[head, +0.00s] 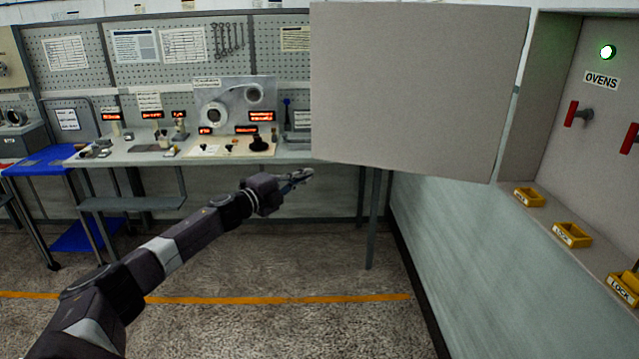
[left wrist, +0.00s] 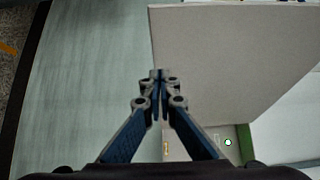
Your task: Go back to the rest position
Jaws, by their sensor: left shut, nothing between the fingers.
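My left gripper (head: 300,178) is stretched out in mid-air in the head view, to the left of and below the open grey cabinet door (head: 420,85). In the left wrist view the gripper (left wrist: 159,75) has its fingers together with nothing between them. The same door (left wrist: 230,60) fills the upper right of that view, behind the fingertips. I cannot tell from the wrist view whether they touch, but the head view shows them apart. My right gripper is in neither view.
An oven cabinet (head: 590,110) with a green lamp (head: 608,52), red handles and yellow lock trays (head: 572,235) is on the right. A workbench (head: 220,155) with instruments stands at the back. A blue cart (head: 45,160) is at the left. The floor has an orange line (head: 280,299).

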